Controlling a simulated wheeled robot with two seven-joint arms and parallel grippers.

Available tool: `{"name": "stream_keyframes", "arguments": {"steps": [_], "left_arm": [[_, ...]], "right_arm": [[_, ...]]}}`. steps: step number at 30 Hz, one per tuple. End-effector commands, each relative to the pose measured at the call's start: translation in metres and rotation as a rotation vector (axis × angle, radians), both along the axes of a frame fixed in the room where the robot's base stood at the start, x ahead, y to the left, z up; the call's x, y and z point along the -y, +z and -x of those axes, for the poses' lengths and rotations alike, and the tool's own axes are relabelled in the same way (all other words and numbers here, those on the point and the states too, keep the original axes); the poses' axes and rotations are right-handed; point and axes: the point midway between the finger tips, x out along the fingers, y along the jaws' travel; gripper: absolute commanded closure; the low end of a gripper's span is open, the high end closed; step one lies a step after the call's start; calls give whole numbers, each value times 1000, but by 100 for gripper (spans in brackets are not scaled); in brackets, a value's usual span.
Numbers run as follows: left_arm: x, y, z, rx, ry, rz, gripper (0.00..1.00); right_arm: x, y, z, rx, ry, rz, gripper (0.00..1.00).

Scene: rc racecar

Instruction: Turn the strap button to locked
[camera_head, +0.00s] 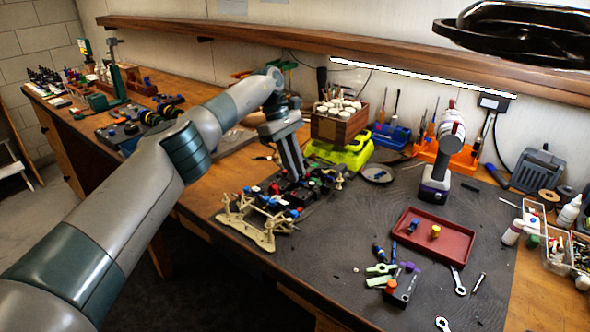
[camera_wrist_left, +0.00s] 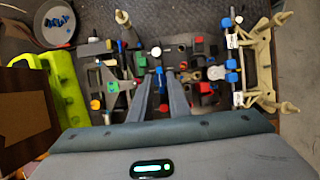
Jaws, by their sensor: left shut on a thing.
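The RC car chassis (camera_head: 290,194) lies on the dark mat, crowded with small black, red, blue and green parts. A cream stand frame (camera_head: 247,226) is at its near left side. My left gripper (camera_head: 298,178) points down into the middle of the chassis. In the left wrist view my left gripper (camera_wrist_left: 162,77) has its two fingers close together, shut on a small part among red and dark pieces of the chassis (camera_wrist_left: 205,72). The fingers hide most of that part, so I cannot tell the strap button or its setting. My right gripper is not in view.
A yellow-green box (camera_head: 342,152) and a wooden box of white-capped jars (camera_head: 338,125) stand close behind the chassis. A red tray (camera_head: 433,236), a power drill (camera_head: 441,165) and loose tools are to the right. The mat between chassis and tray is mostly clear.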

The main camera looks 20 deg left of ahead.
Motion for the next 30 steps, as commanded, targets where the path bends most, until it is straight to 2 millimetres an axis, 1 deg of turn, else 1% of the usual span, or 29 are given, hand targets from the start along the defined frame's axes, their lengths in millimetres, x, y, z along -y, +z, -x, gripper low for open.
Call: {"name": "stream_keyframes", "arguments": {"steps": [14, 15, 17, 26, 30], "left_arm": [[0, 1, 0, 0, -18, -1, 100], [0, 1, 0, 0, -18, -1, 79], [0, 0, 0, 0, -18, -1, 65], [0, 0, 0, 0, -17, -1, 65], [1, 3, 0, 0, -18, -1, 65]], "right_arm": [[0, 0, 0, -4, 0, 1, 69], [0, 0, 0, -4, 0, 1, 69], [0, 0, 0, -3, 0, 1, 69], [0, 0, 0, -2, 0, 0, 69], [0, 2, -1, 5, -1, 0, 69]]}}
